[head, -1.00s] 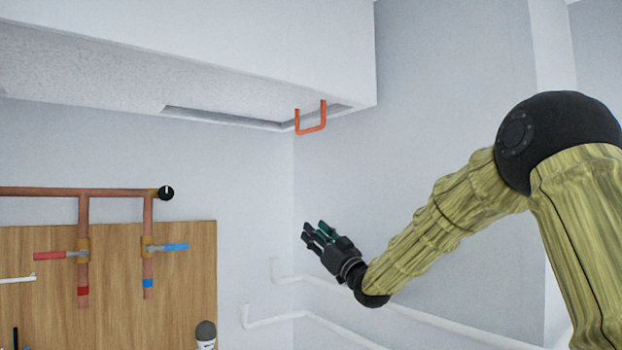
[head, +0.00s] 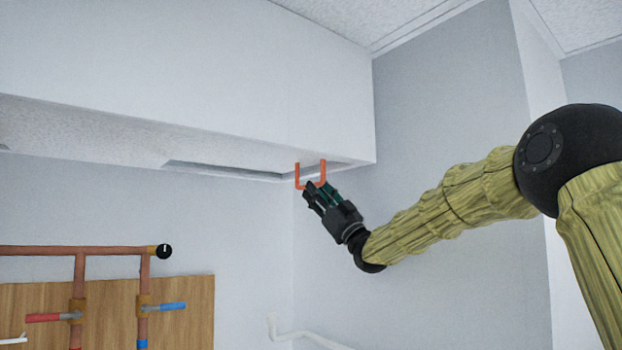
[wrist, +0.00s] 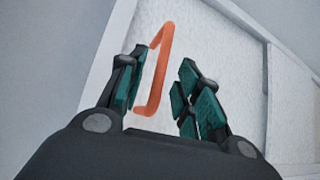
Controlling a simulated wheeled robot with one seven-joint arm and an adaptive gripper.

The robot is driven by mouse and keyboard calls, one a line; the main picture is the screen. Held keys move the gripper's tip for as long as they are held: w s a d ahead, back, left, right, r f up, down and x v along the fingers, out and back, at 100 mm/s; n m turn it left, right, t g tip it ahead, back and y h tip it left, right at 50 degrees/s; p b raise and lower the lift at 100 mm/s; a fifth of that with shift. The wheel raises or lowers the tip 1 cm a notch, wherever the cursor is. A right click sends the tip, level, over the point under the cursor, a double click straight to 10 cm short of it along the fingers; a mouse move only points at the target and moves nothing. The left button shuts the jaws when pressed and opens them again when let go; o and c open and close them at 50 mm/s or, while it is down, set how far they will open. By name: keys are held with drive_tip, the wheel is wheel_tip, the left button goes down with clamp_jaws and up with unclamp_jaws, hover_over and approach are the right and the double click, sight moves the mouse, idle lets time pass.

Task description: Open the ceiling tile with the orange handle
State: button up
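The orange handle (head: 323,174) is a U-shaped bar hanging from the underside of the white ceiling box, at the right end of the ceiling tile (head: 225,168). In the wrist view the orange handle (wrist: 159,75) lies between the spread fingers, nearer the left one, with the pale speckled tile (wrist: 215,50) behind it. My gripper (head: 318,190) points up at the bottom of the handle, its fingertips overlapping the bar in the head view. In the wrist view my gripper (wrist: 160,90) is open, with a gap between the handle and the right finger. Contact with the left finger is unclear.
A wooden board (head: 180,310) with copper pipes and red and blue valve levers is on the wall at lower left. A white pipe (head: 305,337) runs along the wall below the gripper. The wall space right of the ceiling box (head: 330,100) is clear.

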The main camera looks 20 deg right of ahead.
drive_tip(key=shift+p+x, duration=0.8)
drive_tip(key=shift+x, duration=1)
clamp_jaws()
